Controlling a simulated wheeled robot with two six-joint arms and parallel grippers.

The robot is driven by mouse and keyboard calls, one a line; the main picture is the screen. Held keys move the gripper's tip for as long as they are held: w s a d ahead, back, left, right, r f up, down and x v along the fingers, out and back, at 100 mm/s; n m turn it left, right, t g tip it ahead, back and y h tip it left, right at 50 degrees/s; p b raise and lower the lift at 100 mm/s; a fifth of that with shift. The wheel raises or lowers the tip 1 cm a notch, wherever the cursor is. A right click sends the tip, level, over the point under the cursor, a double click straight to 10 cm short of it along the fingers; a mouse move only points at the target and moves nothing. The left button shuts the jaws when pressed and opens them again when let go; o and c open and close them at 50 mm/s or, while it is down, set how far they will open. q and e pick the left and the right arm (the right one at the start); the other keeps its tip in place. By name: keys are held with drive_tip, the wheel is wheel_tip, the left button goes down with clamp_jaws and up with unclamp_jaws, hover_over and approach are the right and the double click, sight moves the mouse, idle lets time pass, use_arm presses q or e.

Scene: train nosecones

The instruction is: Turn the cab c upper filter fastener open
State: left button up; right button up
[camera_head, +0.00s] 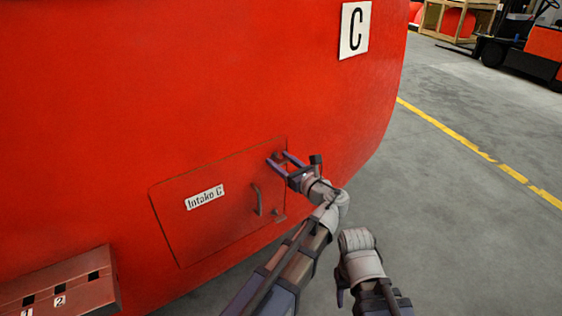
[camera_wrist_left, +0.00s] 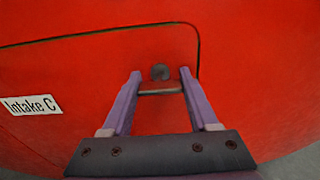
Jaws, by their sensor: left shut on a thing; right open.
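My left gripper (camera_head: 279,158) is at that corner. In the left wrist view its two purple fingers (camera_wrist_left: 160,78) are closed on the ends of the crossbar, which lies roughly level. My right gripper (camera_head: 341,284) hangs low beside the left arm, open and away from the panel, its fingers mostly hidden.
A handle (camera_head: 258,200) is on the panel's right side, and a lower fastener (camera_head: 279,217) is near its lower right corner. A red box (camera_head: 70,283) with numbered slots stands at lower left. Grey floor (camera_head: 450,200) is open at right; a forklift (camera_head: 520,45) stands far off.

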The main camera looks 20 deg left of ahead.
use_arm(q)
drive_tip(key=shift+n, duration=0.3)
drive_tip(key=n, duration=1.2)
drive_tip(key=shift+n, duration=0.4)
drive_tip(key=n, duration=0.4)
drive_tip(key=shift+n, duration=0.4)
drive_tip(key=o, duration=1.4)
drive_tip(key=shift+c, duration=0.2)
